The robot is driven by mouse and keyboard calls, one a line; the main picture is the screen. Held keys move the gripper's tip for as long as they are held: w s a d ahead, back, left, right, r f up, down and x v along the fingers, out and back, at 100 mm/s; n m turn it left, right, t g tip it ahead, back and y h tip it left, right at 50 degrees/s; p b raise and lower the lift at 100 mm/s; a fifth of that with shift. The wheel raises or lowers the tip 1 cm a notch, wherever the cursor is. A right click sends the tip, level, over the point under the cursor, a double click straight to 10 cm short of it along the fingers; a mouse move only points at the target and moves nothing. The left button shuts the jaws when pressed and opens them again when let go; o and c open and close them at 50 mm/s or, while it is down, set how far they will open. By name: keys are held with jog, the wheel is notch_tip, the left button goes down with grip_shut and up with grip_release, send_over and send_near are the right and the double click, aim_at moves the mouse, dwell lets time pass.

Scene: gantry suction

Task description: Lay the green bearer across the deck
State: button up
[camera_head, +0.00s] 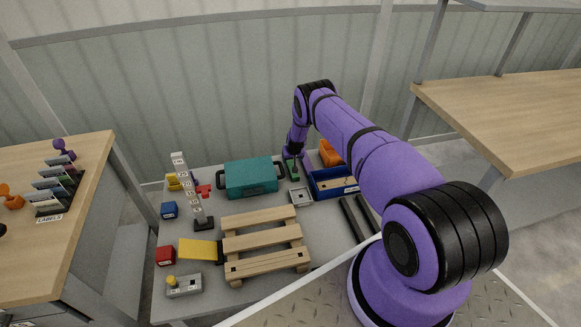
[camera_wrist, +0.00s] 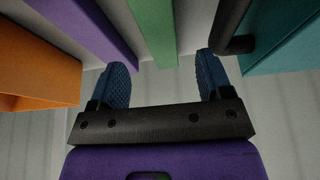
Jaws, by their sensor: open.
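The green bearer (camera_wrist: 153,32) is a long bar lying between the tips of my open gripper (camera_wrist: 163,72) in the wrist view, with a gap on each side. In the head view the green bearer (camera_head: 292,171) shows only in part at the back of the table, below my gripper (camera_head: 291,156). A purple bar (camera_wrist: 84,28) lies left of it in the wrist view. The deck (camera_head: 262,242), a slatted wooden pallet-like frame, lies at the front middle of the table, with its top bare.
A teal case (camera_head: 250,178) stands just left of the bearer; its dark handle (camera_wrist: 233,28) is close to my right finger. An orange block (camera_head: 330,153) and a blue bin (camera_head: 332,183) are to the right. A numbered post (camera_head: 191,190) stands left of the case.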

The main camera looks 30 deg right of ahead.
aim_at(291, 163)
jog(key=shift+x, duration=3.15)
jog(key=shift+c, duration=0.2)
jog(key=c, duration=1)
